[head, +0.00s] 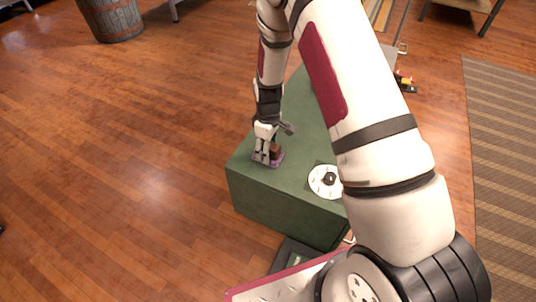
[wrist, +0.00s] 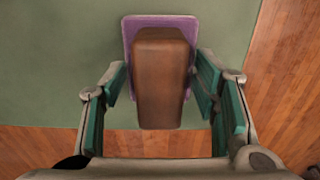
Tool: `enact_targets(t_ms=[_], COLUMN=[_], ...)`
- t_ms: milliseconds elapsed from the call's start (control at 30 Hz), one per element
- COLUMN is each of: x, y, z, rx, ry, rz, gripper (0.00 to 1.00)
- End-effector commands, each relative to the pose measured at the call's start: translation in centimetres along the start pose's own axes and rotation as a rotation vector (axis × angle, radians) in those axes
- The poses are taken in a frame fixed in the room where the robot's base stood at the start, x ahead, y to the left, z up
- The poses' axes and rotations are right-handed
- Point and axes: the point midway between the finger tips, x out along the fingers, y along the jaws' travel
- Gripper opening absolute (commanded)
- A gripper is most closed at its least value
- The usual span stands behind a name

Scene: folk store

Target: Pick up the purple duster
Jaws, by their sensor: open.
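The purple duster (wrist: 160,22) lies on the green-topped surface, with a brown block-like handle (wrist: 160,80) on top of its purple base. It also shows as a small purple and brown thing in the head view (head: 276,152), near the left corner of the green surface. My gripper (wrist: 160,88) is open, with one finger on each side of the duster. The left finger appears close to the purple base's edge, and the right finger is beside the handle and base. Whether either finger touches it I cannot tell. In the head view my gripper (head: 266,156) is directly over the duster, partly hiding it.
The green block-like table (head: 265,195) has a white round disc with a dark centre (head: 320,182) to the right of the duster. Wooden floor (head: 120,150) lies open to the left. A barrel (head: 112,18) stands far off, and a striped rug (head: 505,150) lies at right.

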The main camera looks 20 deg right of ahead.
Motion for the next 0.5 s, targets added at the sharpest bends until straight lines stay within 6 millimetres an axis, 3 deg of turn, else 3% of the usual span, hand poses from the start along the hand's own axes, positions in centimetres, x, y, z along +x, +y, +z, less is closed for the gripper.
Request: enact_targets(t_ms=[167, 400, 500], x=[-0.1, -0.1, -0.1], y=[0.02, 0.01, 0.01], z=[-0.03, -0.01, -0.01], rx=[0.0, 0.0, 0.0], ry=[0.001, 0.0, 0.0], rz=[0.001, 0.0, 0.0], gripper=[0.53, 0.01, 0.0])
